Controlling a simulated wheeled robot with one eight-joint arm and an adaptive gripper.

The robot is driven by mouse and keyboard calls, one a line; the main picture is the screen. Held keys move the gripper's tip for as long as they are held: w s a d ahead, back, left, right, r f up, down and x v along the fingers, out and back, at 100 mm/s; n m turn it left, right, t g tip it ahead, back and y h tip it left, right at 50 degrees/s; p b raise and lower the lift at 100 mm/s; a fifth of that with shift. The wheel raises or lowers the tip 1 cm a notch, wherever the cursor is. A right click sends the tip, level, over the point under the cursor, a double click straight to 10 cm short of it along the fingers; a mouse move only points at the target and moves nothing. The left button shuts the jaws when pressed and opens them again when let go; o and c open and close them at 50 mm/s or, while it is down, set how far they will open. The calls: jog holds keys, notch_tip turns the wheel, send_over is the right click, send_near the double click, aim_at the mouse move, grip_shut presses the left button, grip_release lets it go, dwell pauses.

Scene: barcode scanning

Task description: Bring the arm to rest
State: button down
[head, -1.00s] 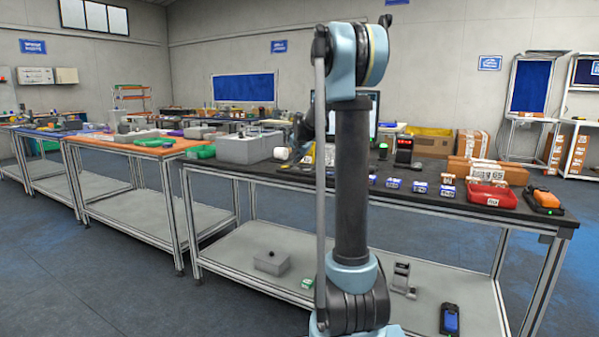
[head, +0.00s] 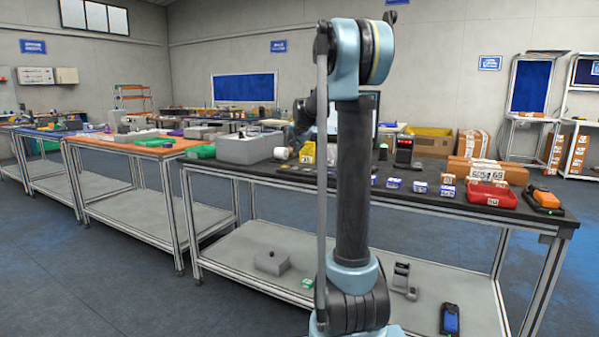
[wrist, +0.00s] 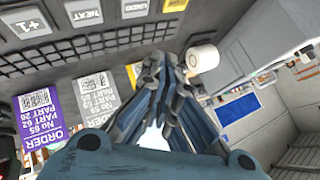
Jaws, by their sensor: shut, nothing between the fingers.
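My gripper (wrist: 160,60) shows in the wrist view with its blue-grey fingers drawn together and nothing between them. In the head view my arm stands upright in front of the workbench, and its dark wrist part shows left of the column at bench-back height. The fingers themselves cannot be made out there.
The black-topped workbench (head: 400,190) carries a grey case (head: 250,150), a white roll (head: 281,153), small blue-white boxes, a red bin (head: 490,194) and cardboard boxes (head: 485,171). The white roll also shows near the fingers in the wrist view (wrist: 204,56). Open floor lies at the left.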

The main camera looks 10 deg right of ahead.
dwell(0.4)
jog(key=shift+s, duration=0.45)
jog(key=s+f+n+g, duration=0.2)
jog(key=s+f, duration=0.2)
jog(key=s, duration=1.1)
jog(key=s+f+n+g, duration=0.2)
jog(key=s+f+n, duration=0.15)
jog(key=s, duration=1.15)
jog(key=s+f+n+g, duration=0.1)
jog(key=s+f+n, duration=0.1)
jog(key=s+f, duration=0.6)
jog(key=s+f+n+g, duration=0.1)
jog(key=s+f, duration=0.7)
jog(key=s, duration=0.9)
jog(key=shift+s+d+f+n+g, duration=0.25)
jog(key=shift+d+f+n+g, duration=0.1)
jog(key=shift+d+g, duration=0.15)
